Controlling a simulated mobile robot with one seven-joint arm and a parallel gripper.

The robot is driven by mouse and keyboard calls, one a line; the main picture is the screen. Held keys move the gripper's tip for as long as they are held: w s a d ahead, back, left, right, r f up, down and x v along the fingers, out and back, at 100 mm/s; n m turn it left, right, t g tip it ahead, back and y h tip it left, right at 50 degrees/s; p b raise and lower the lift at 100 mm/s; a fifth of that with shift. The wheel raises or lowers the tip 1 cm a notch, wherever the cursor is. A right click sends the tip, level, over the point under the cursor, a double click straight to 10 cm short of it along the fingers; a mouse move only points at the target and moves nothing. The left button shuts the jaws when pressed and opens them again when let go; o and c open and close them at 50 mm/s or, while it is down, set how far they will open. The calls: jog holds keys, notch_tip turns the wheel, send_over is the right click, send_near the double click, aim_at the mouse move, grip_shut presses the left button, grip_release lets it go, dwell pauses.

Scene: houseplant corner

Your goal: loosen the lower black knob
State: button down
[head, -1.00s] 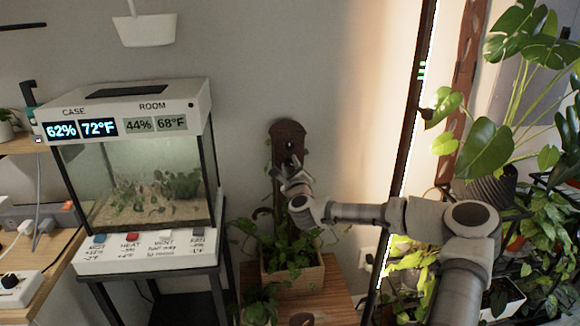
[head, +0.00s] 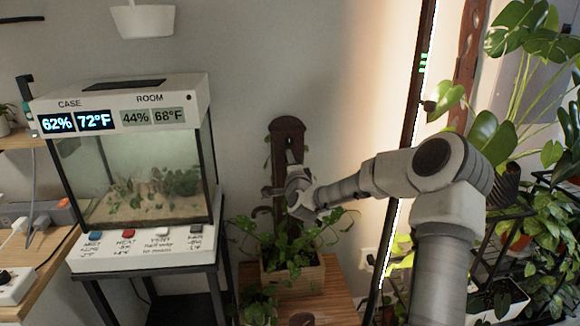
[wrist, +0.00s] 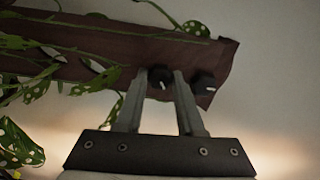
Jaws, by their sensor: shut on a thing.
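The dark brown plank (head: 287,130) stands upright behind a leafy plant in a wooden planter box (head: 293,279). In the wrist view the plank (wrist: 100,45) runs across the picture, with its end at the right. Two black knobs with white marks sit near that end. The lower black knob (wrist: 159,83) is between my fingertips, and my gripper (wrist: 160,76) is shut on it. The upper black knob (wrist: 204,84) is just right of the right finger. In the head view my gripper (head: 290,165) is at the plank's upper part; my wrist hides the lower knob there.
Spotted leaves (wrist: 38,88) climb the plank close to the left finger. A glass case (head: 135,175) on a black stand is to the left. A lit post (head: 405,170) and dense plants (head: 540,210) are at the right, near my arm.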

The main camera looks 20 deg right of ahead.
jog(key=shift+r+n+b, duration=0.1)
jog(key=shift+n+b, duration=3.7)
jog(key=shift+n, duration=1.6)
jog(key=c, duration=0.5)
grip_release()
jog(key=shift+c, duration=0.2)
jog(key=shift+s+a, duration=0.1)
jog(key=s+a+p, duration=0.2)
jog(key=s+a, duration=0.1)
jog(key=s, duration=1.4)
jog(key=shift+a, duration=0.2)
